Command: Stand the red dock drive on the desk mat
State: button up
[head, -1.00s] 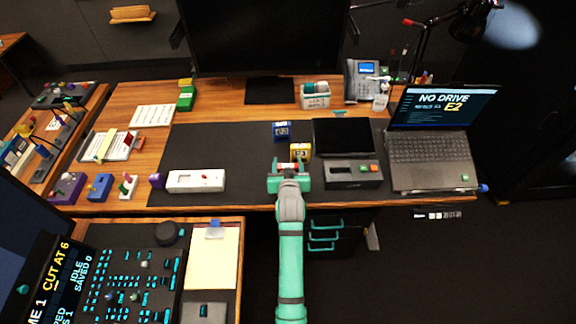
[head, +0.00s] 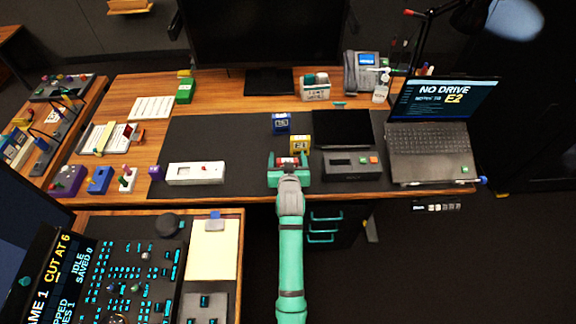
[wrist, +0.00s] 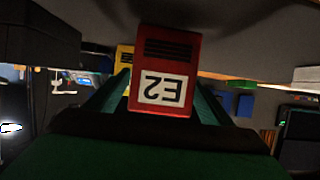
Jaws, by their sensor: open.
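The red dock drive (wrist: 165,65) has a white label reading E2, which appears upside down in the wrist view. It stands on the dark desk mat (head: 225,140), near the mat's front edge. In the head view only a small red part (head: 288,161) shows between the fingers. My gripper (head: 288,164) is open around the drive, with one green finger on each side. I cannot tell whether a finger touches it. The drive's lower end is hard to make out.
A yellow drive (head: 299,144) stands just behind the red one, and a blue drive (head: 281,123) stands farther back. A dock (head: 352,165) sits close on the right, with a laptop (head: 430,150) beyond. A white device (head: 195,173) lies left. The mat's left middle is clear.

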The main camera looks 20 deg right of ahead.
jog(key=v, duration=1.2)
jog(key=s+a+f+n+t+y, duration=0.1)
jog(key=s+a+f, duration=0.3)
jog(key=s, duration=0.5)
jog(key=s+a+f+n+y, duration=0.1)
jog(key=s+a+f, duration=0.1)
jog(key=s+a, duration=0.6)
jog(key=s+a+r+y, duration=0.1)
jog(key=s+a+r, duration=0.1)
jog(key=s, duration=0.8)
jog(key=s+a+r+n+t, duration=0.1)
jog(key=s+r, duration=0.4)
jog(key=s, duration=0.5)
jog(key=shift+a+r+y, duration=0.2)
jog(key=shift+a+y, duration=0.2)
jog(key=shift+a, duration=0.4)
